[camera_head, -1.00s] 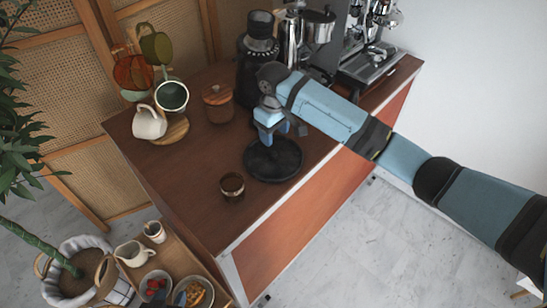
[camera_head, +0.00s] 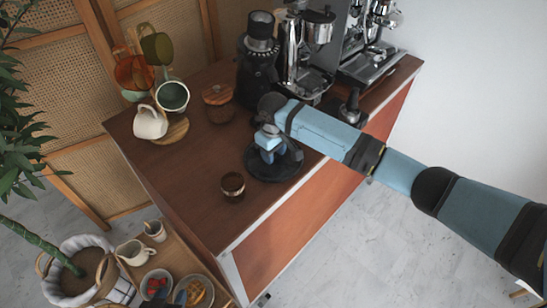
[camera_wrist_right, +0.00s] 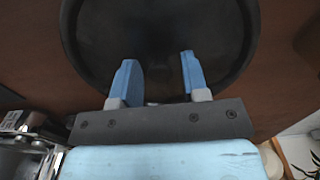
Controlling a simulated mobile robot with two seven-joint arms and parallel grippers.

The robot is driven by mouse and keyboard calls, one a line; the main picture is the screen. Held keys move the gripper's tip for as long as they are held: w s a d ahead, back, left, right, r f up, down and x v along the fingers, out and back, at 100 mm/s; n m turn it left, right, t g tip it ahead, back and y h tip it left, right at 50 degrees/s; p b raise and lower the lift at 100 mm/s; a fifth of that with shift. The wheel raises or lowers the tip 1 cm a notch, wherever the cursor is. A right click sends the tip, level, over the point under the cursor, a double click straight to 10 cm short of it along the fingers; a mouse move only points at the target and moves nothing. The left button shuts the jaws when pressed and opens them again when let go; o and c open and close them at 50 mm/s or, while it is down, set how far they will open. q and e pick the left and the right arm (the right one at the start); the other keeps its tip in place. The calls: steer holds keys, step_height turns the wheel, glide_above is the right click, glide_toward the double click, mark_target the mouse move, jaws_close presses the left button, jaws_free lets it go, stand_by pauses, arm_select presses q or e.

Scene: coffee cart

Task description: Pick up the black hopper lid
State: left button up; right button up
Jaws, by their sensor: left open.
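A black round, shallow disc with a raised rim (camera_head: 259,174) lies on the brown counter. I cannot tell for sure whether it is the hopper lid. The black grinder (camera_head: 257,68) stands behind it, with a dark round top (camera_head: 261,22). My right gripper (camera_head: 272,156) is over the disc and hides part of it. In the right wrist view its two blue fingers (camera_wrist_right: 158,62) are apart, over the dark disc (camera_wrist_right: 100,30), with nothing gripped between them. I cannot tell whether they touch it. My left gripper (camera_head: 168,299) only just shows at the bottom edge.
A small brown cup (camera_head: 232,186) stands close to the disc. A lidded wooden jar (camera_head: 218,103), white mug (camera_head: 150,122) and other mugs stand at the back left. The espresso machine (camera_head: 365,55) and a tamper (camera_head: 350,105) are to the right. The front left counter is clear.

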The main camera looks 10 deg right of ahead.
jaws_close()
steer(key=shift+r, duration=0.1)
